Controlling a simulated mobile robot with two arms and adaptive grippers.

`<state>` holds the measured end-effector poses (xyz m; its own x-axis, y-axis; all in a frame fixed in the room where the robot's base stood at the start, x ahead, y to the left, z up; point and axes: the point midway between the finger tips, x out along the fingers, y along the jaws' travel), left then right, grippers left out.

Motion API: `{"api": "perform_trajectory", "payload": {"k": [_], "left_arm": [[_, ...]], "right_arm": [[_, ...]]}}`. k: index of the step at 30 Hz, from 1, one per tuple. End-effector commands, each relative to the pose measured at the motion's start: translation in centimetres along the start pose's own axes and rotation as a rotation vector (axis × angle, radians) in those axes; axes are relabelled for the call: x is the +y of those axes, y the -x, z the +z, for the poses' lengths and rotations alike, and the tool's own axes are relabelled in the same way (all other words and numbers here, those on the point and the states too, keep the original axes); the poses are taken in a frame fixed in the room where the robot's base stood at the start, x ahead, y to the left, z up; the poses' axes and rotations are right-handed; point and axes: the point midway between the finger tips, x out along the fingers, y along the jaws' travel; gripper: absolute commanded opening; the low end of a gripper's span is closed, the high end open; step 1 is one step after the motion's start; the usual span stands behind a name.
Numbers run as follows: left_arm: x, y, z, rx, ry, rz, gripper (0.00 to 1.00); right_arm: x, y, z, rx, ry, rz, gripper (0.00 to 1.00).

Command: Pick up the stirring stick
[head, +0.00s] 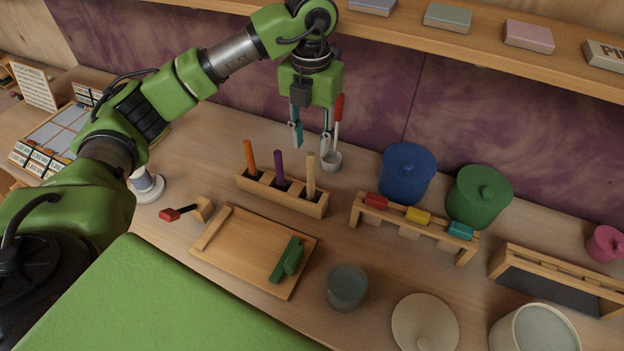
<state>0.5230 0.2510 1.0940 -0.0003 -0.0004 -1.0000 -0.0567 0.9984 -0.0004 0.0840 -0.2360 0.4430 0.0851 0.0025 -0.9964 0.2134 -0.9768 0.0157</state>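Several thin sticks are in view, and I cannot tell for sure which is the stirring stick. A red-topped stick (338,110) stands in a small grey cup (332,161) near the back wall. An orange stick (250,158), a purple stick (279,168) and a plain wooden stick (310,174) stand upright in a wooden rack (284,199). My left gripper (311,141) points down with its fingers apart, above and behind the rack. The red-topped stick shows just right of its right finger; I see nothing held. My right gripper is out of view.
A wooden board (240,255) with a green block (287,261) lies in front of the rack. A blue pot (406,175), a green pot (477,198) and a rack of coloured blocks (412,221) stand right. A shelf (440,40) runs above.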

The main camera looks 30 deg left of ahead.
Motion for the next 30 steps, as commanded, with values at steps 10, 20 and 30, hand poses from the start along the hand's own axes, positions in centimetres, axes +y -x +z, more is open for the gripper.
{"api": "perform_trajectory", "payload": {"k": [10,20,30], "left_arm": [[0.1,-4.4,-0.1,0.000,0.001,0.002,0.32],[0.1,-8.4,-0.6,0.003,0.002,0.001,0.32],[0.0,-9.7,-0.5,-0.002,0.001,-0.001,0.32]], "right_arm": [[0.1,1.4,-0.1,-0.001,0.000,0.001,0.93],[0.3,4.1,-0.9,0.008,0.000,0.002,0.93],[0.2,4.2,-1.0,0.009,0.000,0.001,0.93]]}}
